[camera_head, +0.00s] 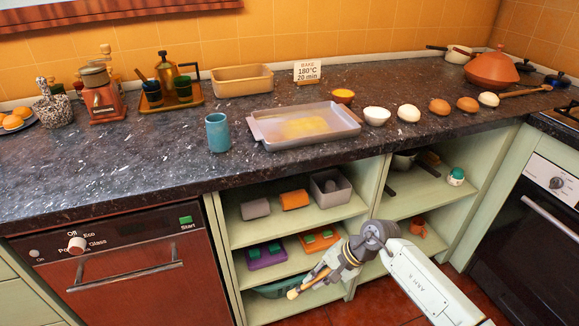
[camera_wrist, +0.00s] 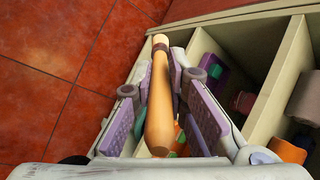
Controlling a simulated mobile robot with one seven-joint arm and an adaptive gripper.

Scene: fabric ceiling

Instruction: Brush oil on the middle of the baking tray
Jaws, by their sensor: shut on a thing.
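The grey baking tray (camera_head: 346,117) lies on the dark countertop near its front edge. A yellow, oily-looking patch (camera_head: 304,127) covers the middle of its floor. My gripper (camera_head: 323,276) is below the counter, in front of the open shelves, well apart from the tray. It is shut on a wooden brush (camera_wrist: 160,105).
A blue cup (camera_head: 217,132) stands just left of the tray. An orange bowl (camera_head: 343,96), a white bowl (camera_head: 376,116) and several eggs stand at its right. A loaf pan (camera_head: 241,80) and a sign (camera_head: 307,71) are behind. The counter edge overhangs the shelves.

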